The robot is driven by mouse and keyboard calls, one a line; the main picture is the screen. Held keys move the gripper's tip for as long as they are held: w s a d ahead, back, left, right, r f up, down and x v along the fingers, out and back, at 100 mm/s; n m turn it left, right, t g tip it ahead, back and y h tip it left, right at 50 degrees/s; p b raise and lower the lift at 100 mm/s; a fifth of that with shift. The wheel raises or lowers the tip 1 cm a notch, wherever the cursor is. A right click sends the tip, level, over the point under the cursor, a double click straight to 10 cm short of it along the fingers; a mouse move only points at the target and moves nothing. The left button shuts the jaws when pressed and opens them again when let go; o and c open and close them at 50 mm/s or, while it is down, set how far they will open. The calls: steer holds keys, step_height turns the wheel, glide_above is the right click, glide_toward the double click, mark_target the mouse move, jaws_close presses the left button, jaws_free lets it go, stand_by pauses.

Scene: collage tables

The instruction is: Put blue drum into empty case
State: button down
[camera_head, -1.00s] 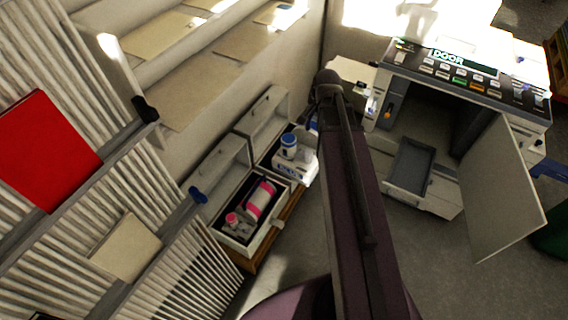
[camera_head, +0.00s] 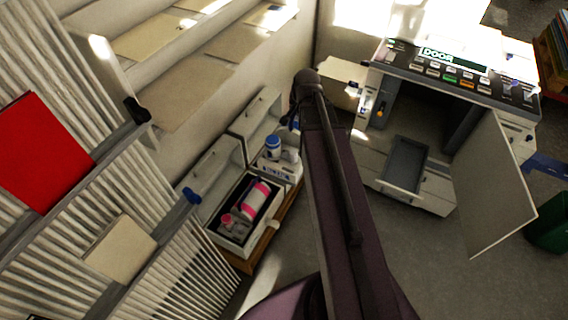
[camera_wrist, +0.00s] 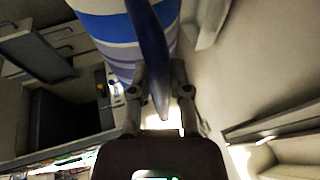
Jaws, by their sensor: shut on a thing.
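In the wrist view, a white drum with blue stripes (camera_wrist: 105,30) fills the top, close to the camera. A dark blue handle-like part (camera_wrist: 150,50) runs down from it between the fingers of my gripper (camera_wrist: 158,110), which is shut on it. In the head view, my arm hides most of the gripper and drum. Two open cases stand left of my arm. The nearer case (camera_head: 232,246) holds a pink-and-white drum (camera_head: 256,200) and a small pink-capped bottle (camera_head: 228,222). The farther case (camera_head: 280,174) has a blue-capped bottle (camera_head: 273,147); its interior is partly hidden.
A large machine (camera_head: 455,75) stands at the right with its door (camera_head: 497,190) swung open and a grey tray drawer (camera_head: 404,165) pulled out. Slatted shelving with a red folder (camera_head: 42,150) is on the left.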

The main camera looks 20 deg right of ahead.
steer(key=w+d+f+b, duration=0.3)
steer(key=w+f+b, duration=0.7)
steer(key=f+b, duration=0.3)
steer(key=w+d+f+b, duration=0.3)
steer(key=w+f+b, duration=0.7)
steer(key=f+b, duration=0.4)
steer(key=w+d+f+b, duration=0.3)
steer(key=w+f+b, duration=0.8)
steer(key=f+b, duration=0.2)
steer(key=shift+d+f+b, duration=0.35)
steer(key=shift+f, duration=0.05)
steer(key=shift+w, duration=0.1)
steer(key=shift+f, duration=0.1)
step_height(320, 180, down, 6)
steer(key=b, duration=0.6)
steer(key=shift+f, duration=0.1)
stand_by(0.6)
steer(key=shift+f+b, duration=1.8)
steer(key=shift+b, duration=0.2)
steer(key=shift+f, duration=0.2)
steer(key=c, duration=0.6)
jaws_free()
